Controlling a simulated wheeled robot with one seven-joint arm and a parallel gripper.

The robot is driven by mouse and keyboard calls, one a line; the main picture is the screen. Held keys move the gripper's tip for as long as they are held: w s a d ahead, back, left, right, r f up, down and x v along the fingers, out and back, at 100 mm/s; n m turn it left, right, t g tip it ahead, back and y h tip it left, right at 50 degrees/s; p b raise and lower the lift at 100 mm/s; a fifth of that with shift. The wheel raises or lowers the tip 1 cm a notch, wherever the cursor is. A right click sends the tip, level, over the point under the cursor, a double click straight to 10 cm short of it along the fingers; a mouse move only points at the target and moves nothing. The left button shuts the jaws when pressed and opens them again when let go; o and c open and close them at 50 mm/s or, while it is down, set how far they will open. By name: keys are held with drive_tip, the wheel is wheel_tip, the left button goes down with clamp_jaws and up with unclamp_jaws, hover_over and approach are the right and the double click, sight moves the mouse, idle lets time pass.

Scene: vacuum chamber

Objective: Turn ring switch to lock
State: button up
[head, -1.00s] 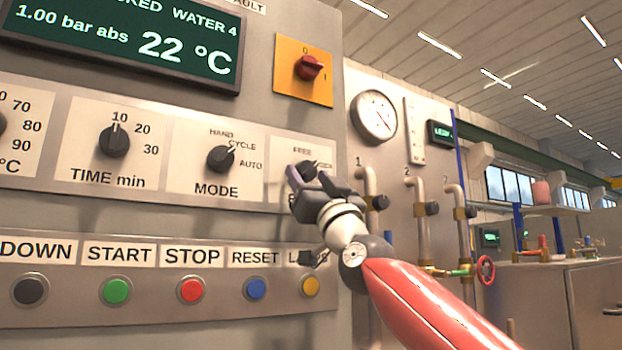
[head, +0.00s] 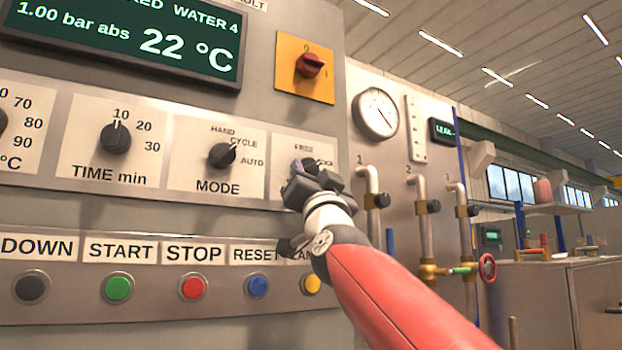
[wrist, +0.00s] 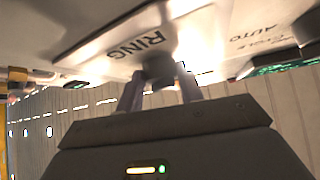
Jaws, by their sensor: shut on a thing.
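The ring switch is a dark rotary knob on a pale plate marked RING in the wrist view. My gripper (wrist: 158,88) is shut on the ring switch knob (wrist: 157,70), with one finger on each side of it. In the head view, my gripper (head: 304,174) covers most of the knob and the lower part of its plate (head: 284,150). The word FREE shows small above the knob; the mark to its right is too small to read. The direction of the knob's pointer is hidden.
The MODE knob (head: 222,156) is left of the ring switch. A red switch on a yellow plate (head: 304,90) is above. The yellow button (head: 311,285) and blue button (head: 257,286) are below, close to my arm. Pipes with valves (head: 420,205) stand at the right.

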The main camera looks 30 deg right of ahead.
drive_tip(key=shift+r+m+g+h, duration=0.15)
drive_tip(key=shift+m+g+h, duration=0.25)
drive_tip(key=shift+m+h, duration=0.55)
drive_tip(key=o, duration=1)
drive_tip(key=shift+f, duration=0.2)
drive_tip(key=b+v, duration=0.4)
drive_tip(key=v, duration=0.3)
drive_tip(key=shift+s+a+f, duration=0.1)
drive_tip(key=shift+s+f, duration=0.05)
drive_tip(key=shift+s, duration=0.2)
